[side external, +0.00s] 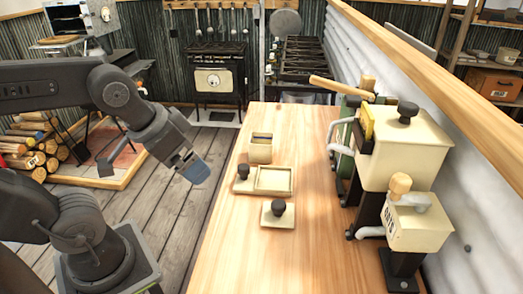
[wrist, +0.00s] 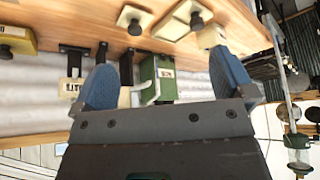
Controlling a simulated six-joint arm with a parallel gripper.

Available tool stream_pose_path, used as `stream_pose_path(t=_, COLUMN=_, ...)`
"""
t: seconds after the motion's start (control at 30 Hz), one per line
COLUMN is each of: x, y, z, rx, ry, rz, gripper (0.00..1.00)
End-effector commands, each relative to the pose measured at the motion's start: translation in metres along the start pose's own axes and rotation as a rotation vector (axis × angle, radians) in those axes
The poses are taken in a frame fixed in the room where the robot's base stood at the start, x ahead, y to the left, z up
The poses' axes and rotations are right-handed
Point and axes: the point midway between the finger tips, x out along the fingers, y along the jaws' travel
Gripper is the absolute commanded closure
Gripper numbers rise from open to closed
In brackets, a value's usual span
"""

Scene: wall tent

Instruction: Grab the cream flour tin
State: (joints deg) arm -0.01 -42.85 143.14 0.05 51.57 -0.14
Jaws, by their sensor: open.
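A large cream tin (side external: 400,155) with a black knob on its lid stands at the right side of the wooden counter. A smaller cream tin (side external: 420,225) with a wooden knob and a label is in front of it. I cannot read which label says flour. In the wrist view, a cream labelled tin (wrist: 73,90) shows partly behind the left finger. My gripper (side external: 193,168) has blue fingers and hangs left of the counter, well apart from the tins. In the wrist view my gripper (wrist: 165,82) is open, with nothing held between its fingers.
A green tin (side external: 346,150) stands behind the large cream tin; it also shows in the wrist view (wrist: 158,80). A small open cream box (side external: 261,152), a shallow tray (side external: 275,181) and a knobbed lid (side external: 272,220) lie mid-counter. The counter's front left (side external: 245,262) is clear.

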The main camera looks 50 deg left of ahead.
Motion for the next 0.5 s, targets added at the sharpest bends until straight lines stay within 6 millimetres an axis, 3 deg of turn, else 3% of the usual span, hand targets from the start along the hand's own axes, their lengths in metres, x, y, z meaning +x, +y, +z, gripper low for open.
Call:
stream_pose_path(t=0.17, x=0.004, y=-0.007, z=-0.026, rx=-0.072, ry=-0.023, rz=-0.030, gripper=0.00)
stream_pose_path(t=0.37, x=0.027, y=-0.029, z=-0.091, rx=-0.266, ry=-0.067, rz=-0.117, gripper=0.00)
stream_pose_path(t=0.5, x=0.056, y=-0.048, z=-0.137, rx=-0.410, ry=-0.086, rz=-0.185, gripper=0.00)
